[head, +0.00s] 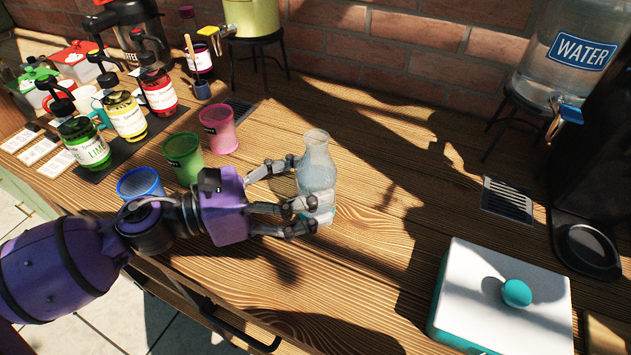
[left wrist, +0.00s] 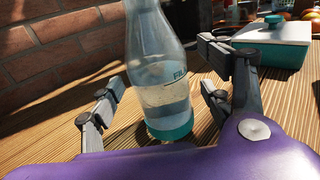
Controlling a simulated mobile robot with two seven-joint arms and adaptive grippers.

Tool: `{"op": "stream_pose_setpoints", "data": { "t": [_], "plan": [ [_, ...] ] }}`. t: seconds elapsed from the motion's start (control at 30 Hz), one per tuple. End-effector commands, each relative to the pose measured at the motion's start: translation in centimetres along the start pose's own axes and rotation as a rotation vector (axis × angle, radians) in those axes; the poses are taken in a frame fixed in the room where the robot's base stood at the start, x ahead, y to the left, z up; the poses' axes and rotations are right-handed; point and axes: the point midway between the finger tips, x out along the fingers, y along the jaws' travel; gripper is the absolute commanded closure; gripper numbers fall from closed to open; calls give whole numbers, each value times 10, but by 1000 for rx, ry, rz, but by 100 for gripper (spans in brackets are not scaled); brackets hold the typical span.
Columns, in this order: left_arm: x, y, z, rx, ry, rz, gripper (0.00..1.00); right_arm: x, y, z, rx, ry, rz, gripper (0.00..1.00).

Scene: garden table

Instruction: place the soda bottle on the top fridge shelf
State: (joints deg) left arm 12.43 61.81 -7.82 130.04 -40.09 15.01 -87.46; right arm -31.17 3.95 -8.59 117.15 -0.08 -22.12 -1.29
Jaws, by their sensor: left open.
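The soda bottle (head: 318,172) is clear glass with a teal base and stands upright on the wooden table. My left gripper (head: 290,195) is open, with its fingers on either side of the bottle's lower body. In the left wrist view the bottle (left wrist: 160,85) stands between the spread fingers (left wrist: 160,105), with gaps showing on both sides. The fridge and its top shelf are not in view. My right gripper is not in view.
Blue (head: 140,184), green (head: 184,158) and pink (head: 219,130) cups stand left of the bottle. Syrup bottles (head: 127,117) stand behind them. A white and teal box (head: 490,295) sits front right, and a water dispenser (head: 570,50) back right.

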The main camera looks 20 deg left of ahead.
Motion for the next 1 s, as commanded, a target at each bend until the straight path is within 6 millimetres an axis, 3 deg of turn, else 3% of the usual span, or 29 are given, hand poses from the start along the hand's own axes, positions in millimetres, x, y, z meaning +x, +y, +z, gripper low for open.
{"op": "stream_pose_setpoints", "data": {
  "t": [0.13,0.43,0.9,1.0],
  "plan": [
    [14,0,1,2,-1,-1,28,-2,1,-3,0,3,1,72],
    [16,0,0,0,0,0,30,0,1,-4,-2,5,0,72],
    [16,0,0,1,0,0,91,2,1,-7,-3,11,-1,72],
    [16,0,1,2,-2,0,100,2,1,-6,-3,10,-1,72]
  ]
}}
